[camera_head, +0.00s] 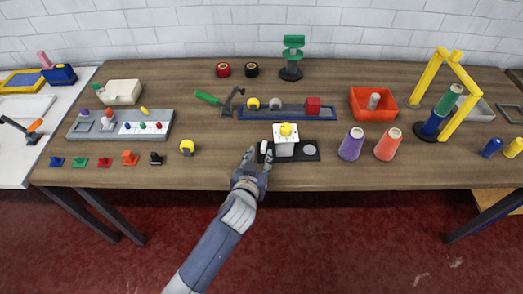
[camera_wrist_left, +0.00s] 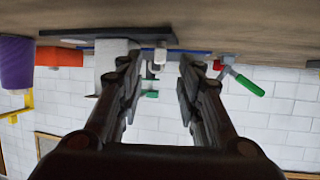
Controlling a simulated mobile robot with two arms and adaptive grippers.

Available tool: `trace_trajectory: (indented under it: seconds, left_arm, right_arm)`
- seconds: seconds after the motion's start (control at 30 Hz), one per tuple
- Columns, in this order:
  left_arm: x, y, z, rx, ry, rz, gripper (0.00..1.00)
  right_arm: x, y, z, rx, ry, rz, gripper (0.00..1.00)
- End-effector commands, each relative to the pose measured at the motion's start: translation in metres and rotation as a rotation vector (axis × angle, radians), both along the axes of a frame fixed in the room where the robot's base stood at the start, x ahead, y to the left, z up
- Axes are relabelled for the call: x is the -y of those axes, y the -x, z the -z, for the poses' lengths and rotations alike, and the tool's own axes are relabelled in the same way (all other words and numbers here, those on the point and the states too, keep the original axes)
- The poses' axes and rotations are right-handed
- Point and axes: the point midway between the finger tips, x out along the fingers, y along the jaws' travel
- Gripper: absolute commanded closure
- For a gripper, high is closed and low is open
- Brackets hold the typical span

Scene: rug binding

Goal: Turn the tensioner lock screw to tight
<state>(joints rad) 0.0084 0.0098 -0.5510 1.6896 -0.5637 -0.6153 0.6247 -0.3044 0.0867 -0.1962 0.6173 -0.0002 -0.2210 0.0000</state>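A white block with a yellow knob (camera_head: 285,139) stands on a black plate (camera_head: 306,156) at the table's front middle; it appears to be the tensioner. A small pale screw-like piece (camera_head: 264,146) sticks out at its left side; its turn position is too small to tell. In the left wrist view, upside down, the white block (camera_wrist_left: 108,60) is left and the pale piece (camera_wrist_left: 159,56) lies between the fingertips' lines. My left gripper (camera_head: 258,157) is open and empty, just in front of the pale piece; contact cannot be told. My right gripper is not in view.
A blue tray (camera_head: 290,117) with a red block lies behind the plate, a green-handled tool (camera_head: 209,98) behind left. A purple cone (camera_head: 352,144) and an orange cone (camera_head: 388,145) stand to the right. A small yellow-and-black piece (camera_head: 187,147) sits to the left.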

Motion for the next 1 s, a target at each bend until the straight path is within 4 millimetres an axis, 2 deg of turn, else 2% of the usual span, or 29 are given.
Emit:
trace_trajectory:
  seconds: [0.1, 0.3, 0.53, 0.77, 0.9, 0.93, 1.0]
  left_arm:
    - [0.003, -0.016, 0.006, 0.0, -0.001, 0.0, 0.67]
    - [0.007, -0.034, 0.014, 0.0, 0.0, 0.0, 0.67]
    - [0.009, -0.042, 0.018, -0.001, 0.001, 0.0, 0.67]
    - [0.009, -0.042, 0.018, -0.001, 0.001, 0.0, 0.67]
    - [0.009, -0.042, 0.018, -0.001, 0.001, 0.0, 0.96]
    - [0.009, -0.042, 0.018, -0.001, 0.001, 0.0, 1.0]
    - [0.009, -0.042, 0.018, -0.001, 0.001, 0.0, 1.0]
  right_arm:
    - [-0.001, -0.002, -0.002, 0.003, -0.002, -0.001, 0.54]
    - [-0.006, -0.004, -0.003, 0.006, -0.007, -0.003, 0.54]
    - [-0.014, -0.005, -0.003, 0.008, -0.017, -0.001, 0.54]
    - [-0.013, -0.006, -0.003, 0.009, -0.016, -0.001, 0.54]
    - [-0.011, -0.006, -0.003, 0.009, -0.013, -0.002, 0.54]
    - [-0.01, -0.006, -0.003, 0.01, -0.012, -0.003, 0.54]
    - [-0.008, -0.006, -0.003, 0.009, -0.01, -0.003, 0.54]
